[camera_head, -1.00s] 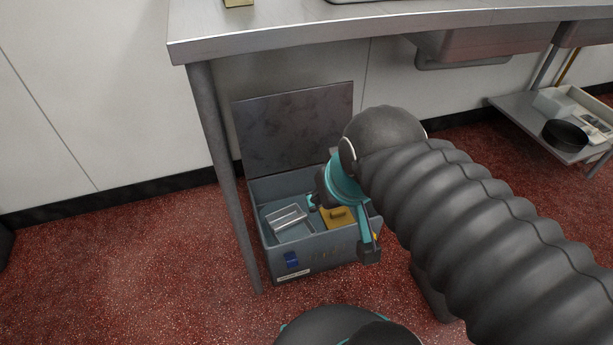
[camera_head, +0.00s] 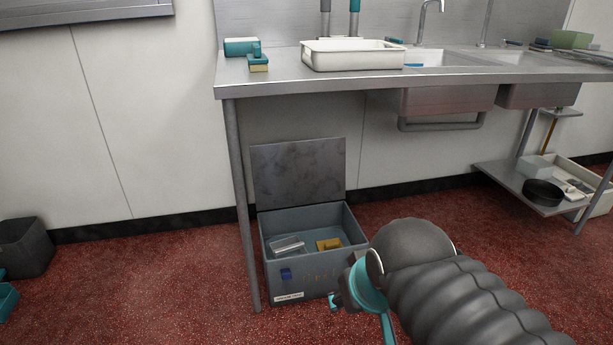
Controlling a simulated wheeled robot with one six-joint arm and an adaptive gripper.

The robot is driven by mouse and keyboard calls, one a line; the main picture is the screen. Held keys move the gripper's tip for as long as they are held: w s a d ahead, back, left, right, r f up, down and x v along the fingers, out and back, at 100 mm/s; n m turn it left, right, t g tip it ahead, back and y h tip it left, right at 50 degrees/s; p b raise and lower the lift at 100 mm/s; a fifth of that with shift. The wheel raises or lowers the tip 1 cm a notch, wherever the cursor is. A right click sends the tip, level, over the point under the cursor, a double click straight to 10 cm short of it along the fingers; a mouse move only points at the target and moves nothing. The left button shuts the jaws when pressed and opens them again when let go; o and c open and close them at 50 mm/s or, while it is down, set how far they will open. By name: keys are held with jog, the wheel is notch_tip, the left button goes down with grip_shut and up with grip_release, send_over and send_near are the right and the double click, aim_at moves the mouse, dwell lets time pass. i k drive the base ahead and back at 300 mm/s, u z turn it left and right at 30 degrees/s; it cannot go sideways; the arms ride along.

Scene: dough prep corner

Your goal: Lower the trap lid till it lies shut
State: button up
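The trap (camera_head: 320,268) is an open grey box on the red floor under the steel counter. Its lid (camera_head: 298,172) stands raised, about upright, along the back edge of the box. Inside the box lie a pale wire-like basket (camera_head: 287,245) and a yellow block (camera_head: 328,244). My gripper (camera_head: 360,312) is in front of the box's right side, low in the view, and apart from the lid. Its fingers are partly cut off and turned away, so how far they are open is unclear. Nothing shows held in it.
The counter (camera_head: 300,86) hangs over the box, with a leg (camera_head: 246,215) close by its left side. A low shelf (camera_head: 530,188) with a black pan (camera_head: 543,192) stands at the right. A dark bin (camera_head: 25,248) stands at far left.

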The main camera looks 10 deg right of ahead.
aim_at(289, 174)
jog(key=u, duration=1.35)
jog(key=i, duration=1.9)
jog(key=z, duration=0.9)
jog(key=i, duration=0.7)
jog(key=z, duration=0.6)
